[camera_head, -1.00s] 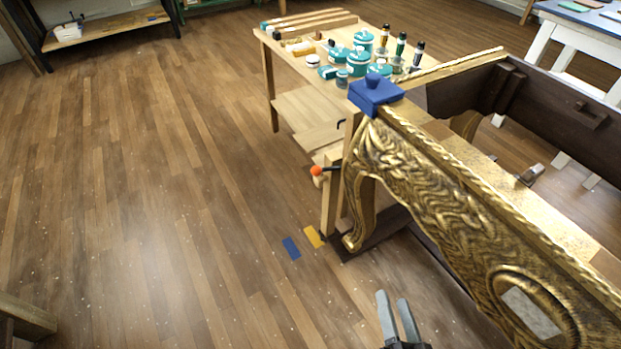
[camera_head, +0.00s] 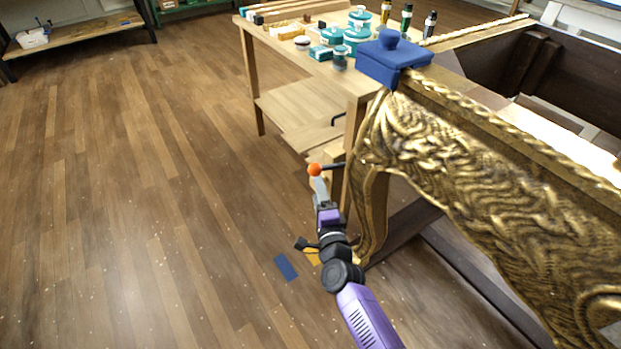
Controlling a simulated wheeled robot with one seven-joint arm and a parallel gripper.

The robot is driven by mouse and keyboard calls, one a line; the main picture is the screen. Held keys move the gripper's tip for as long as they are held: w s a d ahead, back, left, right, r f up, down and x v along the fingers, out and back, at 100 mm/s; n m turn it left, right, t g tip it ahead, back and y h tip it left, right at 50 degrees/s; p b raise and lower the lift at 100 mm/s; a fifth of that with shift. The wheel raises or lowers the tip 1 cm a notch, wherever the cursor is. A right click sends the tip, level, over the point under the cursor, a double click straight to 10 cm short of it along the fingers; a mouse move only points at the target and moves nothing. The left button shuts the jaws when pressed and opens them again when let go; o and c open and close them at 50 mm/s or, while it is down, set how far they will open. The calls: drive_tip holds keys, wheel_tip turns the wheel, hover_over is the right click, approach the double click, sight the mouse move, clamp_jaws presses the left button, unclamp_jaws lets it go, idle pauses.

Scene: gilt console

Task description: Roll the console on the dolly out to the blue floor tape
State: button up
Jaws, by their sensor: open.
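The gilt carved console (camera_head: 480,185) stands at the right, its near leg on the dark dolly (camera_head: 408,222) low beneath it. A blue block with a round knob (camera_head: 390,60) sits on the console's top corner. The blue floor tape (camera_head: 286,268) lies flat on the floor, left of the console's foot. My gripper (camera_head: 318,188) is open just below an orange ball (camera_head: 314,170) on a dark rod, left of the console leg. One finger overlaps the ball's lower edge; I cannot tell whether they touch.
A yellow tape piece (camera_head: 312,257) lies beside the blue one, partly behind my arm. A wooden workbench (camera_head: 300,85) with jars, bottles and blocks stands close behind the console. The floor at left is clear. A low shelf (camera_head: 85,38) stands far left.

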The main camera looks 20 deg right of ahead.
drive_tip(key=w+b, duration=0.1)
drive_tip(key=w, duration=0.1)
drive_tip(key=w+b, duration=0.1)
drive_tip(key=w, duration=0.2)
drive_tip(key=shift+w+d+f, duration=0.1)
drive_tip(key=shift+d, duration=0.1)
drive_tip(key=shift+w+d+b, duration=0.1)
drive_tip(key=shift+w+b, duration=0.2)
drive_tip(key=shift+w, duration=0.3)
drive_tip(key=shift+c, duration=0.4)
clamp_jaws()
